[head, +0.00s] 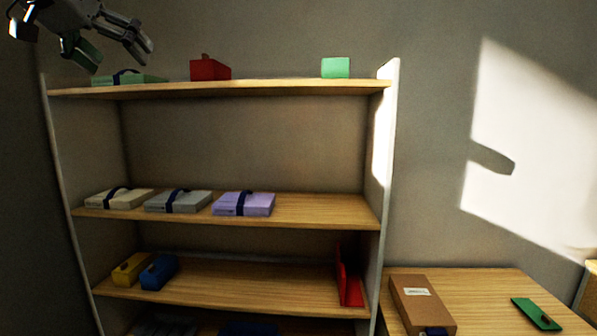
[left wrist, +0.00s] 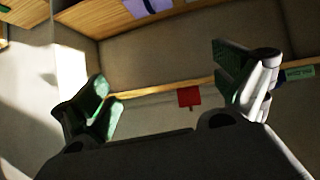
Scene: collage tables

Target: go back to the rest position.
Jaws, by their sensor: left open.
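My left gripper (head: 108,50) is at the upper left of the head view, just above the left end of the top shelf in the picture. Its fingers are apart with nothing between them. The left wrist view shows the spread fingers (left wrist: 170,95) too, with the shelf upside down behind them. A flat light green box (head: 130,78) with a dark strap lies on the top shelf below the gripper, apart from it as far as I can tell. My right gripper is in neither view.
The shelf unit (head: 385,130) holds a red box (head: 210,70) and green box (head: 335,68) on top. Cream, grey and purple (head: 244,204) strapped boxes lie mid-shelf; yellow, blue and red things lower. A wooden table (head: 470,290) at right bears a brown box (head: 422,303).

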